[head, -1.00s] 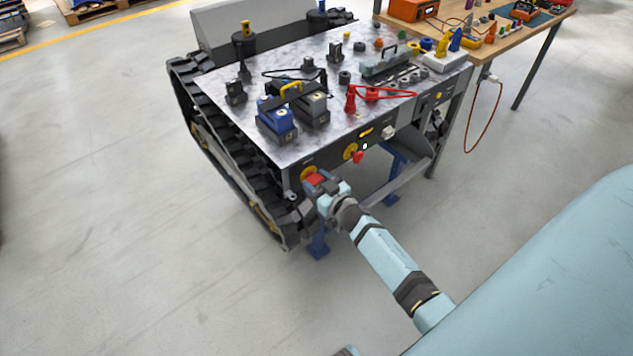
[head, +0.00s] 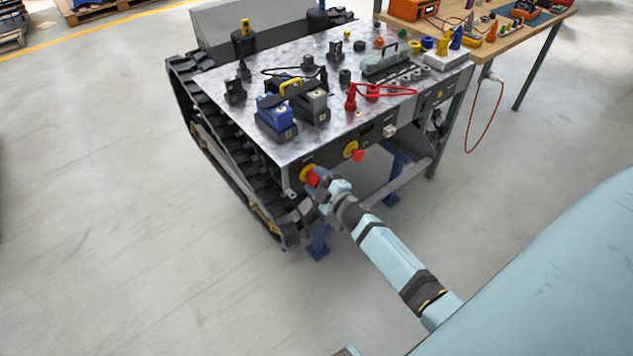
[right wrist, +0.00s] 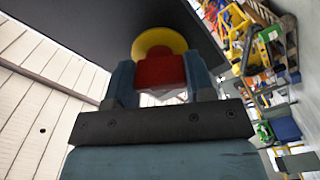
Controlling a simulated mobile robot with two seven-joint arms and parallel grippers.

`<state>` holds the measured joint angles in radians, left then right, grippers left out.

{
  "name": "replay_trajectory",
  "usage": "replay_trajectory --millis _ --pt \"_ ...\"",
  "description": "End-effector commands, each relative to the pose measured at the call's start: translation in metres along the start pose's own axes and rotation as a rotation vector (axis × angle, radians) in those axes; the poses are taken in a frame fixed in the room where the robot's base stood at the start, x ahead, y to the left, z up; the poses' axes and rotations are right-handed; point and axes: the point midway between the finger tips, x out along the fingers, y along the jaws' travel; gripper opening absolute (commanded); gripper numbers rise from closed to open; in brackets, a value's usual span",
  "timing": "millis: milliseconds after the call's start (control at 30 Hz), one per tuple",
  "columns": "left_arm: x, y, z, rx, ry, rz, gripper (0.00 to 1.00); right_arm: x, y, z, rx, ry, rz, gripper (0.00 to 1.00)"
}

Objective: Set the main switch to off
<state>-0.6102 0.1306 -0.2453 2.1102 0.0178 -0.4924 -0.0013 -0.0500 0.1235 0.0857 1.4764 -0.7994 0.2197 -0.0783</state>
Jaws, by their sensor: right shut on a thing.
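The main switch is a red handle (head: 313,178) on a round yellow plate (head: 307,172), at the left end of the carrier's dark front panel. My right gripper (head: 317,182) is at this handle, its arm reaching in from the lower right. In the right wrist view, the red handle (right wrist: 160,72) sits between the two fingers of my right gripper (right wrist: 160,80), with the yellow plate (right wrist: 158,41) behind it. The fingers are shut on the handle and partly hide it. My left gripper is not in view.
The tracked carrier's metal top (head: 225,80) holds blue and grey battery blocks, a red cable and several connectors. A wooden workbench (head: 545,22) stands behind at right.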

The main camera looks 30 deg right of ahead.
Motion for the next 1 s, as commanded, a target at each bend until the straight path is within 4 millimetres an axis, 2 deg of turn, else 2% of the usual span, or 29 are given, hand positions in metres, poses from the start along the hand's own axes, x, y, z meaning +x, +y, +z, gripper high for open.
replay_trajectory --millis 500,1000 --pt "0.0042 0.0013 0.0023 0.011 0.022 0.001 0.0 -0.0002 -0.0016 0.0006 -0.426 0.001 0.0 0.25" --pt "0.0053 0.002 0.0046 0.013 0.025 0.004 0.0 -0.0004 -0.0007 0.0003 -0.575 0.0 -0.001 0.25"
